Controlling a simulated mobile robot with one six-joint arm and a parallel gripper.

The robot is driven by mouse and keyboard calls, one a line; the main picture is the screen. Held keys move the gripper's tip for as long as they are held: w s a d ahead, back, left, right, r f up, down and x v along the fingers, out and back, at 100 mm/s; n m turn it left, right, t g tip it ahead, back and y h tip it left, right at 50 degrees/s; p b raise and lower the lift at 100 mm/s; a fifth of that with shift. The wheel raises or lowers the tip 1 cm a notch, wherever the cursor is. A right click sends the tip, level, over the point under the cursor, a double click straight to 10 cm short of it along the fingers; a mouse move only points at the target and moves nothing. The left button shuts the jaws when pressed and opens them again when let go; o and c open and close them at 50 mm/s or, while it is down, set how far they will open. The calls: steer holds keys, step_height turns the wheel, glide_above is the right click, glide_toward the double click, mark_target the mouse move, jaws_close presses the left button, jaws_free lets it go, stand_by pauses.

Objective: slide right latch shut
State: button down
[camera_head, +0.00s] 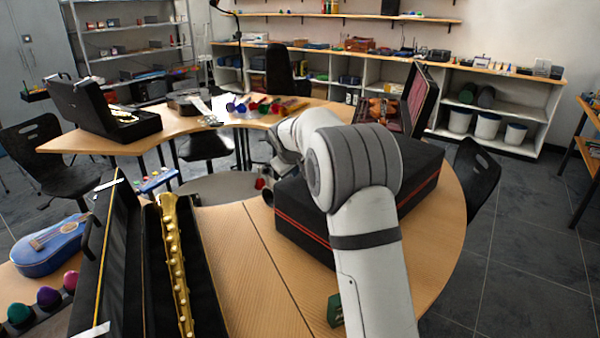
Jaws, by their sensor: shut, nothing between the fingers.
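A closed black case (412,168) with red stripes lies on the curved wooden table, right of the middle. My white and grey arm crosses in front of it and hides much of its near side. My gripper (266,191) is small and dark at the case's left end, partly hidden by my own wrist. It is shut and holds nothing. I cannot tell whether it touches the case. No latch can be made out on the case, so its position is not visible.
An open case (213,285) with a golden wind instrument (174,262) stands at the front left, beside a blue ukulele (50,246). An open violin case (418,97) stands behind the closed case. A small green box (335,310) lies near my arm. The tabletop (250,270) between is clear.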

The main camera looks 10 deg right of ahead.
steer(key=a+v, duration=0.1)
steer(key=v, duration=0.9)
steer(key=shift+s, duration=0.3)
steer(key=shift+s, duration=0.1)
steer(key=s+d+r+m+g+p, duration=0.1)
steer(key=s+d+p, duration=0.15)
steer(key=s, duration=0.85)
steer(key=s+d+r+m+g+p, duration=0.1)
steer(key=s+r+m+p, duration=0.15)
steer(key=s, duration=0.85)
steer(key=s+f+m+g+y+p, duration=0.1)
steer(key=s+f, duration=0.1)
steer(key=s, duration=0.7)
steer(key=s+f+m+g+y+p, duration=0.1)
steer(key=s+f, duration=0.2)
steer(key=s, duration=0.7)
steer(key=shift+f+p, duration=0.25)
steer(key=shift+p, duration=0.15)
steer(key=shift+a, duration=0.1)
